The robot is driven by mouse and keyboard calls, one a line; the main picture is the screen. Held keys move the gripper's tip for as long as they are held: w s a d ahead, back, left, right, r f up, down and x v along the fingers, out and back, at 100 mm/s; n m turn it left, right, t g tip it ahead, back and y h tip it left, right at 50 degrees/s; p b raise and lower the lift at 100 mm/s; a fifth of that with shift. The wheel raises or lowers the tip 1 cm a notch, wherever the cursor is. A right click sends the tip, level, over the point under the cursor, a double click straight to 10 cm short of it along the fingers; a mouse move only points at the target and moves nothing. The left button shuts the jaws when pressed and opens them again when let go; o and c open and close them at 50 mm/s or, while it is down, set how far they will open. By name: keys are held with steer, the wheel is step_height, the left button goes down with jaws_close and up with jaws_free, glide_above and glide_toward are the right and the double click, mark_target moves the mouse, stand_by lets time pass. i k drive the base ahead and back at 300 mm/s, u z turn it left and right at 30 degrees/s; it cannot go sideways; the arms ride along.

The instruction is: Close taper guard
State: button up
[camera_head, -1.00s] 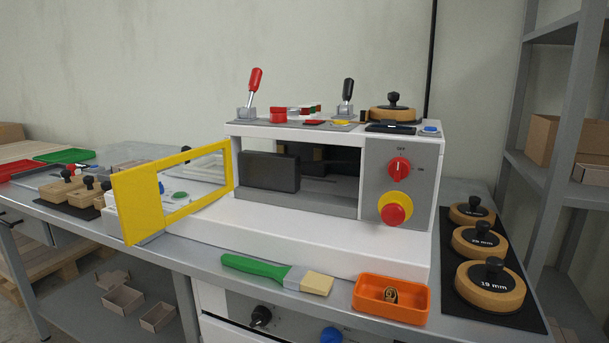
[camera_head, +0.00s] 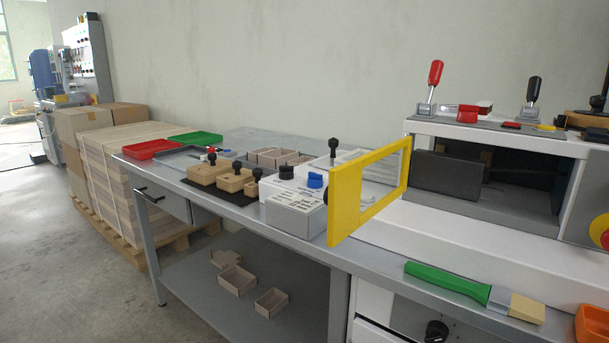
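The taper guard, a yellow-framed door with a clear window (camera_head: 346,207), stands swung open at the left side of the white machine (camera_head: 440,215). Its hinged edge is at the left of the machine's opening, and its free edge points out toward me. The opening is uncovered, with a dark grey block (camera_head: 450,174) at its left and a dark interior behind. My gripper is not in view.
A green-handled brush (camera_head: 450,284) lies on the bench in front of the machine, beside an orange tray (camera_head: 594,326). Left of the guard stand a white box (camera_head: 296,214) and wooden blocks with black knobs (camera_head: 236,182). Floor at left front is clear.

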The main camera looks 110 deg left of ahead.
mark_target(341, 195)
steer(key=k, duration=1.3)
steer(key=u, duration=2.35)
steer(key=i, duration=0.5)
steer(key=z, duration=1.75)
steer(key=k, duration=1.05)
steer(key=u, duration=1.65)
steer(key=i, duration=0.5)
steer(key=u, duration=0.05)
